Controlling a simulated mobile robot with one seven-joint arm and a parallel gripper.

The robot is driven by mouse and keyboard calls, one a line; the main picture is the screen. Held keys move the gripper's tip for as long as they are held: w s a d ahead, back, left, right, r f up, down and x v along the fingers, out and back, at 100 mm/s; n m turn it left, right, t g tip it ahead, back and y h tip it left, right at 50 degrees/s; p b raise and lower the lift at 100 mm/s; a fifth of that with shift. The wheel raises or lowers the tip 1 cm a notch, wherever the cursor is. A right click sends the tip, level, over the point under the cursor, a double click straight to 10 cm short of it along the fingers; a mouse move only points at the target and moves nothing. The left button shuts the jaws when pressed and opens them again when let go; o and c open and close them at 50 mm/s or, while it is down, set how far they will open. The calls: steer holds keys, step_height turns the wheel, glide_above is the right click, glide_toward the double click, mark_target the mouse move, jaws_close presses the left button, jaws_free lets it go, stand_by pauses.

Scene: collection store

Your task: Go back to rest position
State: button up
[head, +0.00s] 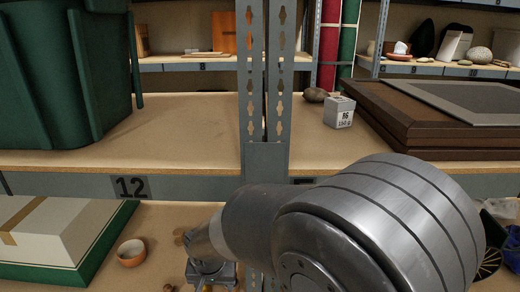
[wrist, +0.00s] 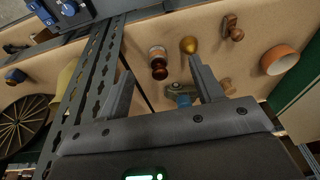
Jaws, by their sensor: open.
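My gripper (wrist: 163,85) is open in the wrist view, with its two fingers spread apart over the lower shelf. No object is seen held between the fingers. A small jar-like item with a dark reddish-brown end (wrist: 158,66) and a brass-coloured rounded item (wrist: 189,45) lie beyond the fingertips. A metal and blue tool-like item (wrist: 182,90) is partly hidden by the right finger. In the head view my gripper (head: 212,280) is low, in front of the lower shelf, largely cut off by the bottom edge, and my arm hides much of that shelf.
A grey perforated upright (head: 265,100) stands close to my arm; it also shows in the wrist view (wrist: 95,75). An orange bowl (head: 131,252) and a cream box (head: 50,235) stand left.

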steer(key=s+d+r+t, duration=0.1)
steer(key=s+d+r, duration=0.1)
steer(key=d+r, duration=0.6)
steer(key=s+d+r, duration=0.2)
steer(key=d+r, duration=0.3)
steer(key=d, duration=0.4)
steer(key=s+d+r+t, duration=0.2)
steer(key=s+d+r, duration=0.2)
steer(key=s+d, duration=0.4)
steer(key=shift+s+d+r+h, duration=0.25)
steer(key=shift+d+r+h, duration=0.1)
steer(key=shift+d, duration=0.6)
